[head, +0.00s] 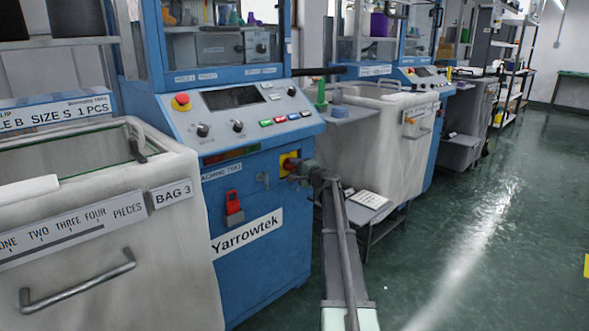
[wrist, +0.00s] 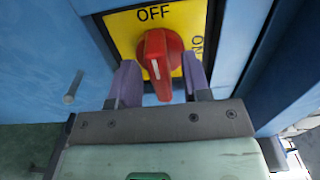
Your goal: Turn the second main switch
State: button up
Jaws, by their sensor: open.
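The main switch is a red rotary knob (wrist: 158,62) on a yellow plate (wrist: 122,28), with "OFF" printed above it and "ON" to its right. The knob's grip stands upright, in line with "OFF", with a white mark on its face. In the head view the yellow plate (head: 287,160) sits on the front of the blue "Yarrowtek" machine (head: 265,275). My gripper (wrist: 160,75) is open, with one purple finger on each side of the knob and a visible gap to both. In the head view my gripper (head: 300,170) partly hides the switch.
A metal peg (wrist: 73,88) sticks out left of the switch. A red lever (head: 233,203) and a red stop button (head: 181,100) are on the same machine. A fabric bin (head: 110,240) stands left and another bin (head: 375,130) right. Green floor is clear at right.

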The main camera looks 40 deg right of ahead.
jog(key=s, duration=1)
jog(key=shift+d, duration=0.45)
jog(key=shift+s, duration=0.1)
